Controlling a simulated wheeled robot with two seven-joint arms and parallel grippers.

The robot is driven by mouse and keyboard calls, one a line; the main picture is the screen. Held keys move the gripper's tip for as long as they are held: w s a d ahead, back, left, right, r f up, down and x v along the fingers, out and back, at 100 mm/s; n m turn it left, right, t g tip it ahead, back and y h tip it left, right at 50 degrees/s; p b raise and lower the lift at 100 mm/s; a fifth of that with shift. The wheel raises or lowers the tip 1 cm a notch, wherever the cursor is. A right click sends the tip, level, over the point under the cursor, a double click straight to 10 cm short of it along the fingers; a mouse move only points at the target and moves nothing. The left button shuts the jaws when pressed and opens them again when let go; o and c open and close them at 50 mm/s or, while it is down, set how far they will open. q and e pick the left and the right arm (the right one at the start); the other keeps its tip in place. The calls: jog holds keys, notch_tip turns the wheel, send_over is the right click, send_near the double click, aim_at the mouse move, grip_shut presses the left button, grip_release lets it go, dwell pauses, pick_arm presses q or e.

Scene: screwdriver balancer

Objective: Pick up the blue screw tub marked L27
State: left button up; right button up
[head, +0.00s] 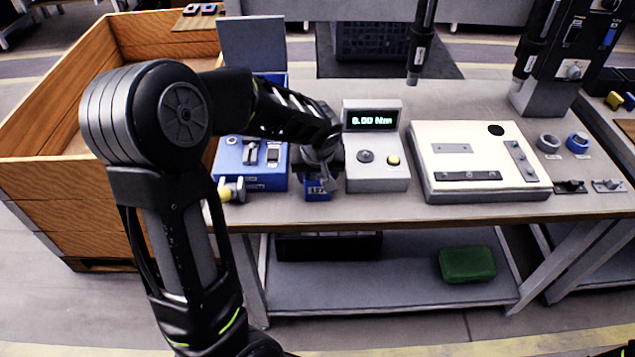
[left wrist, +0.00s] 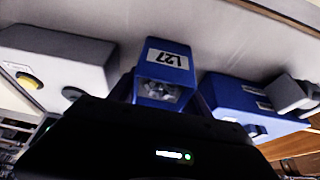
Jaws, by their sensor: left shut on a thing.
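The blue screw tub (head: 318,194) marked L27 is at the table's front edge, between a blue box and a grey display unit. My left gripper (head: 318,176) reaches down over it from the left and is shut on it, hiding most of the tub in the head view. In the left wrist view the tub (left wrist: 167,62) shows its white L27 label, with grey screws in its open end. I cannot tell whether it still touches the table. My right gripper is not in view.
A blue box (head: 236,176) with switches stands close to the left of the tub. A grey unit (head: 376,178) reading 0.00 Nm stands close to the right. A white panel (head: 478,160) lies further right. A dark hanging tool (head: 421,45) is above the table.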

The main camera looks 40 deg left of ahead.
pick_arm(q)
jog(key=c, duration=0.8)
notch_tip(320, 180, up, 10)
jog(key=shift+r, duration=0.1)
dwell(0.7)
